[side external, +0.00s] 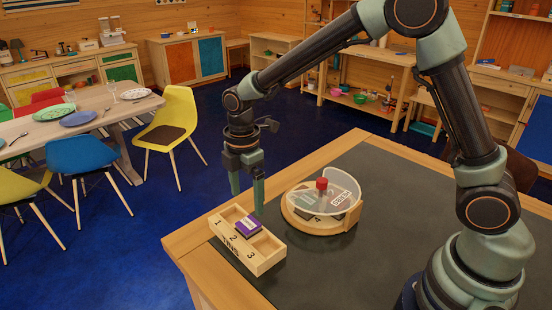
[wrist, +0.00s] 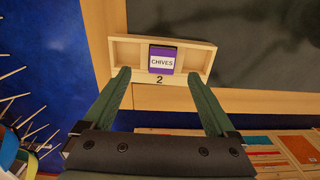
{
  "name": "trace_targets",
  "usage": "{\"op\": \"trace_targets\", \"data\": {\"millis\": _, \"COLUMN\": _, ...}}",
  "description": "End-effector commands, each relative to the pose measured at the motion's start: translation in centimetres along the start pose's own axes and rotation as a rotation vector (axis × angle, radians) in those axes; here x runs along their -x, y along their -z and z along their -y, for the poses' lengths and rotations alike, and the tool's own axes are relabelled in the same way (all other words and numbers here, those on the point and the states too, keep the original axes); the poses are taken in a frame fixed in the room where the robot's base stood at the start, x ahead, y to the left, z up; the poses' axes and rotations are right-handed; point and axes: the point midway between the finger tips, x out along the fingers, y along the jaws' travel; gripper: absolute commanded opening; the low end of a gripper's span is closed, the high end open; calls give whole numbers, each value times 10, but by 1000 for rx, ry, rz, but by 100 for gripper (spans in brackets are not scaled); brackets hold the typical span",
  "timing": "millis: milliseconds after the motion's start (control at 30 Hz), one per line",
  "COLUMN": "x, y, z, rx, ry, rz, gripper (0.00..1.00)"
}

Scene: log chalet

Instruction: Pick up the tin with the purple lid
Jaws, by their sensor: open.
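The tin with the purple lid (side external: 248,227) sits in the middle compartment, marked 2, of a light wooden tray (side external: 263,262). In the wrist view the tin (wrist: 162,51) shows a white label reading CHIVES. The tray's other two compartments look empty in the wrist view. My gripper (side external: 247,203) points down over the tray, open and empty. In the wrist view its two fingertips (wrist: 156,73) lie apart toward either side of the tin, not visibly touching it. The tin's lower part is hidden by the tray.
A round wooden turntable (side external: 297,221) with a clear cover and red knob (side external: 322,184) stands right of the tray on the dark mat (side external: 400,185). The tray is near the table's left edge (side external: 192,240). Bare mat lies behind the turntable. Chairs and a dining table stand farther left.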

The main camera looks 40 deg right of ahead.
Motion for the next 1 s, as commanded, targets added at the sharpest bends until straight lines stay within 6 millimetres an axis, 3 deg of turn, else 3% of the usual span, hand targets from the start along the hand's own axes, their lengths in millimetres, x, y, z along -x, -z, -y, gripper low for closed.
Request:
{"op": "trace_targets", "data": {"millis": 267, "x": -22, "y": 0, "z": 1, "rx": -2, "ry": 0, "rz": 0, "gripper": 91}}
{"op": "trace_targets", "data": {"millis": 600, "x": -66, "y": 1, "z": 5, "rx": -3, "ry": 1, "rz": 0, "gripper": 91}}
{"op": "trace_targets", "data": {"millis": 900, "x": -69, "y": 1, "z": 4, "rx": -3, "ry": -2, "rz": -1, "gripper": 91}}
{"op": "trace_targets", "data": {"millis": 1000, "x": -69, "y": 1, "z": 4, "rx": -3, "ry": -2, "rz": 0, "gripper": 53}}
